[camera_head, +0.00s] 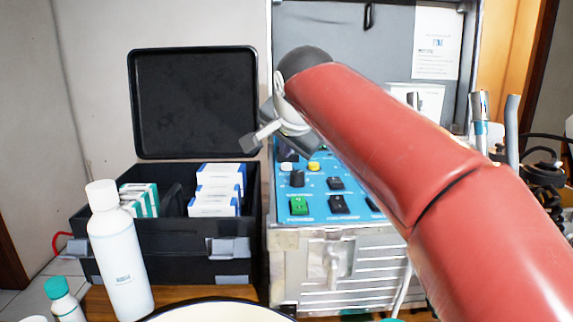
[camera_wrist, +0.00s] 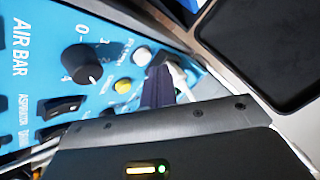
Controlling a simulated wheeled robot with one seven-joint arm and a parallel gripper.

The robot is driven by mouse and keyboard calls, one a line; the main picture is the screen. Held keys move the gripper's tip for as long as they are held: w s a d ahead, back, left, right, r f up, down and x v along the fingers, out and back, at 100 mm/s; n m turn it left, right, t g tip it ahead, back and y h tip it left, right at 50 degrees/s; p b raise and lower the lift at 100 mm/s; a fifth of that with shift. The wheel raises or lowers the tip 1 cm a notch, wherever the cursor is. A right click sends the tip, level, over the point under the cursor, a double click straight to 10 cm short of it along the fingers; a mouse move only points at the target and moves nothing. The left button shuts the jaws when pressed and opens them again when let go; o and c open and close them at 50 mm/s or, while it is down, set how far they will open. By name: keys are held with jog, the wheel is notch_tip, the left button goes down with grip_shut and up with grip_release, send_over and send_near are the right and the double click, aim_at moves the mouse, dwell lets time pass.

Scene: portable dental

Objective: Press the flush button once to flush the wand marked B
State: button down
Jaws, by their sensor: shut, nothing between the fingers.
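The blue control panel (camera_head: 330,185) carries a white round button (camera_head: 287,166) and a yellow round button (camera_head: 314,166) side by side; I cannot read which is the flush button. In the wrist view the white button (camera_wrist: 142,57) and yellow button (camera_wrist: 124,86) sit left of my gripper (camera_wrist: 163,68). My gripper is shut and empty, its tips close to the white button; contact cannot be told. In the head view my red arm hides part of the panel. Two wands, one silver (camera_head: 480,110) and one grey (camera_head: 512,120), stand at the right; no B mark is legible.
A black knob (camera_head: 297,178), a green switch (camera_head: 299,206) and black switches (camera_head: 336,183) crowd the panel. An open black case (camera_head: 90,222) with small boxes stands left, its lid (camera_head: 194,105) upright. A white bottle (camera_head: 121,255) stands in front.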

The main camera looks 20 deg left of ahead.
jog(key=shift+f, duration=0.2)
dwell(0.6)
jog(key=shift+f+b, duration=0.25)
jog(key=shift+b, duration=0.05)
jog(key=shift+f+b, duration=0.3)
jog(key=shift+f, duration=0.2)
dwell(0.6)
jog(key=shift+r, duration=0.1)
jog(key=shift+r+p, duration=0.8)
jog(key=shift+p, duration=0.1)
notch_tip(320, 180, up, 3)
jog(key=p, duration=0.2)
jog(key=shift+p, duration=0.35)
notch_tip(320, 180, up, 2)
jog(key=shift+s, duration=0.1)
